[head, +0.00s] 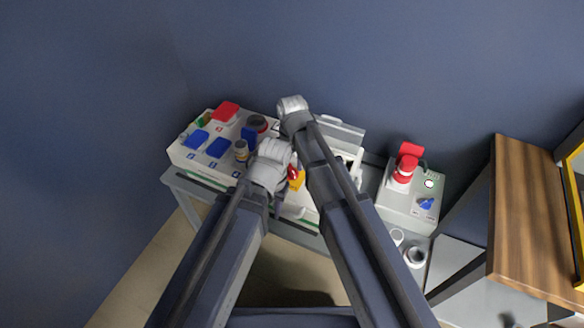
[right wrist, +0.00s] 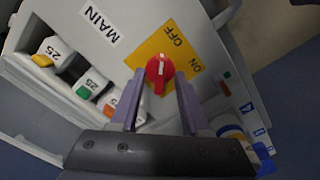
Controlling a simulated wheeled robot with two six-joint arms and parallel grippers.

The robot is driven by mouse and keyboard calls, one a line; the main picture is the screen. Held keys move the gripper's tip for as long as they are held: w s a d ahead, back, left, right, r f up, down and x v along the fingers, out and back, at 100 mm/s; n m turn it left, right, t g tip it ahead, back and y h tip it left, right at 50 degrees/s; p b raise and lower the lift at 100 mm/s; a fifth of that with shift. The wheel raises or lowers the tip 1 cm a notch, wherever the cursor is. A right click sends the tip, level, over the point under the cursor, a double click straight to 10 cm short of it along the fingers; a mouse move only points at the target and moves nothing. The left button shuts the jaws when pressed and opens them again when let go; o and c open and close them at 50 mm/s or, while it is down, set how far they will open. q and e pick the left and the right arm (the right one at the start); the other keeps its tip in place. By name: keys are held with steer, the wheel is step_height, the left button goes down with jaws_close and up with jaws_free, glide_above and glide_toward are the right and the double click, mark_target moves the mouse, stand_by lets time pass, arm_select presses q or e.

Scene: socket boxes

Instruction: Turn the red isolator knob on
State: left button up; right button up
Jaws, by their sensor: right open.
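The red isolator knob (right wrist: 159,72) sits on a yellow plate (right wrist: 150,47) marked OFF and ON. Its grip runs roughly up and down in the right wrist view, with a white mark toward the upper end. My right gripper (right wrist: 159,76) is open, with one purple finger on each side of the knob. Whether the fingers touch it cannot be told. In the head view the knob (head: 293,172) and yellow plate (head: 298,182) show in the narrow gap between my arms.
Breaker switches (right wrist: 95,82) in a recess lie left of the knob, by a MAIN label (right wrist: 99,24). A box with blue and red covers (head: 219,147) stands left, and a box with a red plug (head: 405,168) right. A wooden top (head: 535,215) is far right.

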steer(key=shift+c, duration=0.3)
jaws_close()
steer(key=shift+m, duration=0.4)
steer(key=m, duration=0.8)
steer(key=shift+m, duration=0.3)
steer(key=m, duration=0.4)
steer(key=shift+m, duration=2.2)
